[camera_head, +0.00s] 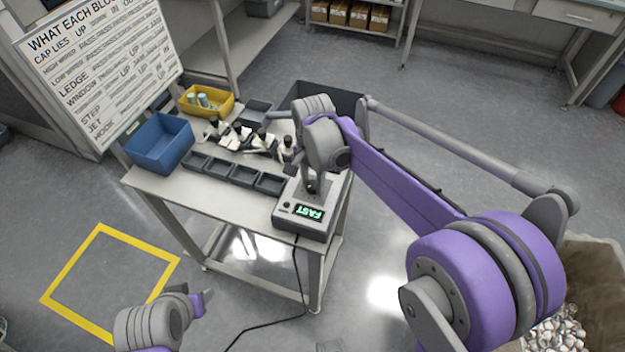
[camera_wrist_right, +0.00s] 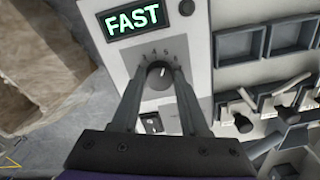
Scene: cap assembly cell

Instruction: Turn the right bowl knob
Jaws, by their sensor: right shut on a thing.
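The grey control box (camera_head: 290,222) stands at the near right corner of the table, with a green lit display (camera_head: 308,211) reading FAST. In the right wrist view its dark round knob (camera_wrist_right: 160,80) has a white pointer and a number scale above it. My right gripper (camera_wrist_right: 159,70) has a finger on each side of the knob and is shut on it. In the head view this gripper (camera_head: 313,188) reaches down onto the box, and the knob is hidden. My left gripper (camera_head: 202,302) is low at the left, away from the table; its jaws are not clear.
A row of dark trays (camera_head: 231,172) and several black-and-white levers (camera_head: 262,141) stand beside the box. A blue bin (camera_head: 158,145) and a yellow bin (camera_head: 207,101) are at the table's left and back. A black cable (camera_head: 301,280) hangs to the floor.

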